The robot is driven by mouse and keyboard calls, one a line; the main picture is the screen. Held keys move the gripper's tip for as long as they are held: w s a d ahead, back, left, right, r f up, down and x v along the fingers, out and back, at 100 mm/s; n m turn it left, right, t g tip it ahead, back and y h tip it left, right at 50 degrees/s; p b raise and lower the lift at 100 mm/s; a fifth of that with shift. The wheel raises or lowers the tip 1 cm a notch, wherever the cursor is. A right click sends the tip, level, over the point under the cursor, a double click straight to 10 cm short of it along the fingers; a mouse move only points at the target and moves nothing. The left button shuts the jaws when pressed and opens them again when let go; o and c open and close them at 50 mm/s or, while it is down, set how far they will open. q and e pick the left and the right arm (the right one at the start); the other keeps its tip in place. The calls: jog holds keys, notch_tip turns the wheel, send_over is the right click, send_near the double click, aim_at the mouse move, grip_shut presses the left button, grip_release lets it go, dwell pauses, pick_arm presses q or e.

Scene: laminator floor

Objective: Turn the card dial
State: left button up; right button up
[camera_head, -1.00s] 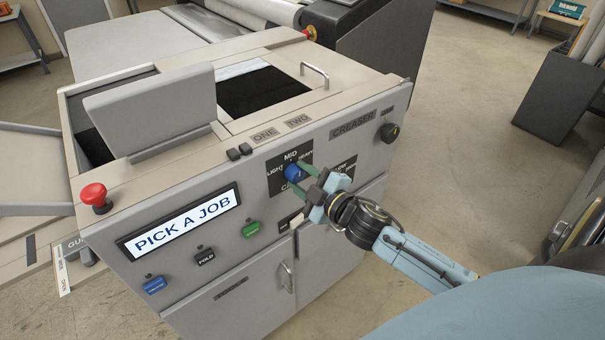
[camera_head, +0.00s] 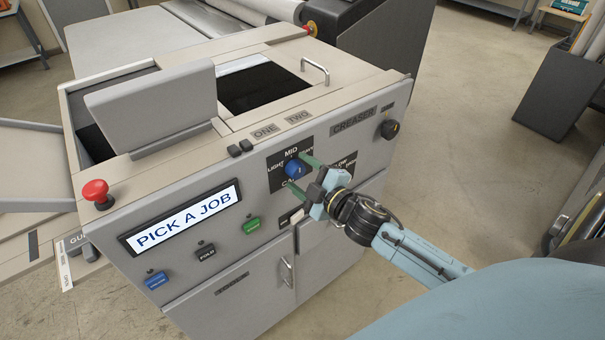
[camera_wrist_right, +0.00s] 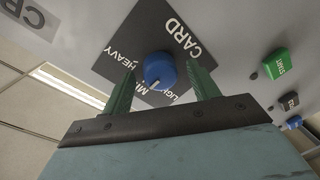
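The blue card dial (camera_head: 294,168) sits on its black label plate, marked MID, LIGHT, HEAVY and CARD, on the creaser's front panel. In the right wrist view the dial (camera_wrist_right: 158,69) shows a white mark on the side facing MID. My right gripper (camera_head: 298,171) is open at the dial. Its two green fingers stand apart on either side of the dial, with visible gaps in the right wrist view. My left gripper is not in view.
The screen (camera_head: 184,218) reads PICK A JOB. A green button (camera_head: 252,225), a black button (camera_head: 206,251) and a blue button (camera_head: 156,281) sit below it. A red stop knob (camera_head: 96,191) stands at the left corner. Another black dial (camera_head: 390,129) is at the right.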

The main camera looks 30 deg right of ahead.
jog(key=s+d+r+b, duration=0.1)
jog(key=s, duration=1.2)
jog(key=shift+d+b, duration=0.35)
jog(key=shift+s, duration=0.1)
jog(key=s+d+f+m+g+h+b, duration=0.2)
jog(key=s+f+m+g, duration=0.1)
jog(key=f, duration=1.3)
jog(key=s+d+f+m+g+h+b, duration=0.1)
jog(key=s+f+m+g+b, duration=0.25)
jog(key=f, duration=1.35)
jog(key=s+a+f+m+g+b, duration=0.2)
jog(key=s+a+f+g, duration=0.2)
jog(key=s+f, duration=0.8)
jog(key=s+a+f+m+g+b, duration=0.2)
jog(key=s+a+f+g, duration=0.3)
jog(key=s+f, duration=0.7)
jog(key=shift+s+f+y, duration=0.2)
jog(key=shift+f+y, duration=0.1)
jog(key=shift+f, duration=0.5)
